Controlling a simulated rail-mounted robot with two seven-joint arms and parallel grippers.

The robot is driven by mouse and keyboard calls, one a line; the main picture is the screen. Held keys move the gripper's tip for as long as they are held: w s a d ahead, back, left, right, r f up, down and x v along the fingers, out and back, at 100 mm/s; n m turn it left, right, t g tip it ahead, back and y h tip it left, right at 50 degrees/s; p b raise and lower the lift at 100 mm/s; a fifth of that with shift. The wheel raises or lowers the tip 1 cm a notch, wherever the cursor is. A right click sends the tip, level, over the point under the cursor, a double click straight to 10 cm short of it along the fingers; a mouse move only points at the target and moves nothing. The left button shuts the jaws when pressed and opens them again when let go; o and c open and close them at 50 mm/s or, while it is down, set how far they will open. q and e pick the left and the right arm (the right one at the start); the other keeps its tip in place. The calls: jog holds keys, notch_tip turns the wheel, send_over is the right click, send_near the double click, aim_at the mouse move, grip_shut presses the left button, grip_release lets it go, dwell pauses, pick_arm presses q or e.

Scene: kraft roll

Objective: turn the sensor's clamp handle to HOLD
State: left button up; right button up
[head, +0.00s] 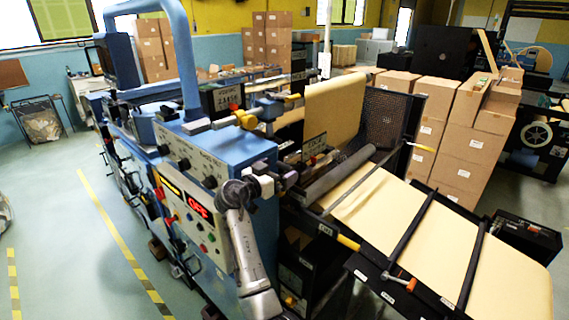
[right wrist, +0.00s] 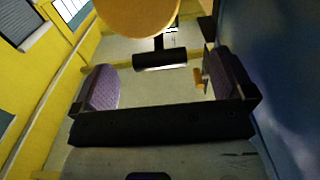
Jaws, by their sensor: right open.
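My right gripper (head: 284,180) is at the right front corner of the blue machine cabinet, beside its control panel. In the right wrist view its purple-padded jaws (right wrist: 165,88) stand wide apart with nothing between them. A large orange-yellow rounded part (right wrist: 138,14) is close at the top of that view, with a black cylinder (right wrist: 160,60) below it. A small orange piece (right wrist: 199,78) shows by the right pad. I cannot tell which part is the sensor's clamp handle. A yellow knob (head: 246,119) sits on the cabinet top. No HOLD marking is readable. My left gripper is not in view.
The control panel shows a red OFF display (head: 197,205). The kraft web (head: 400,205) runs right over dark rollers, with a grey roller (head: 338,175) near my gripper. Stacked cartons (head: 465,140) stand behind.

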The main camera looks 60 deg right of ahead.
aim_at(293, 166)
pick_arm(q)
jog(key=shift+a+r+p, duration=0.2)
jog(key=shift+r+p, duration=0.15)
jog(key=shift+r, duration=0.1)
pick_arm(e)
jog(key=shift+x, duration=1.5)
